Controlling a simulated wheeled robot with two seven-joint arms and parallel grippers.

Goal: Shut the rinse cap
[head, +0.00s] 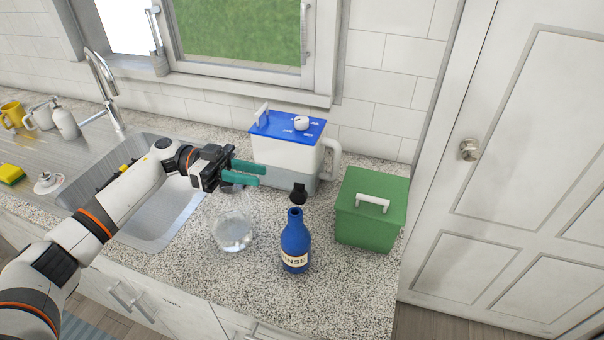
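The blue rinse bottle (295,243) stands upright on the speckled counter, its label partly readable. Its black cap (299,193) shows just above and behind the bottle's neck, swung off the mouth; the hinge is too small to make out. My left gripper (262,175) comes in from the left, above the counter and left of the cap. Its two teal fingers point right, slightly apart with nothing between them, and do not appear to touch the cap or bottle. My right gripper is not in view.
A clear glass jar (233,232) stands left of the bottle, below my gripper. A white jug with a blue lid (287,128) stands behind. A green box (371,213) with a white handle stands to the right. The sink (172,214) lies left. The counter before the bottle is clear.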

